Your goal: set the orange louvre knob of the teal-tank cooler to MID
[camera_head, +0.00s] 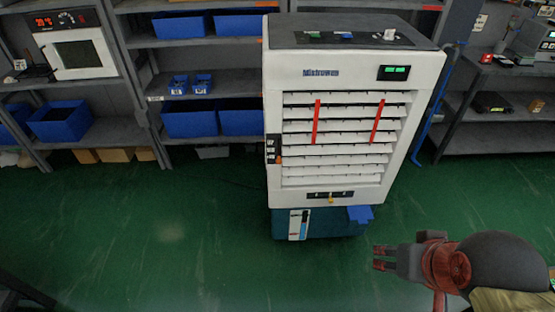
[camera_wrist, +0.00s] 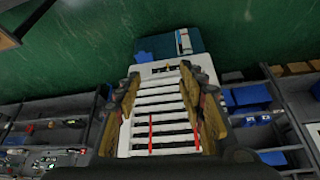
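The white cooler (camera_head: 278,90) with the teal tank (camera_head: 338,226) at its base stands ahead on the floor. A dark strip with stacked white labels (camera_head: 271,149) runs down the front's left edge; the lettering is too small to read surely. A small orange knob (camera_head: 280,160) sits beside the lowest label. My gripper (camera_head: 377,257) is open and empty, low and right of the tank, apart from the cooler. In the wrist view the cooler (camera_wrist: 207,72) appears upside down between my open fingers (camera_wrist: 160,76); the orange knob cannot be made out there.
Horizontal louvres (camera_head: 340,150) with two red strips fill the cooler's front. A yellow knob (camera_head: 331,197) sits on the lower panel, with a blue piece (camera_head: 360,213) below right. Shelves with blue bins (camera_head: 190,118) stand behind. The green floor (camera_head: 170,230) is clear at left.

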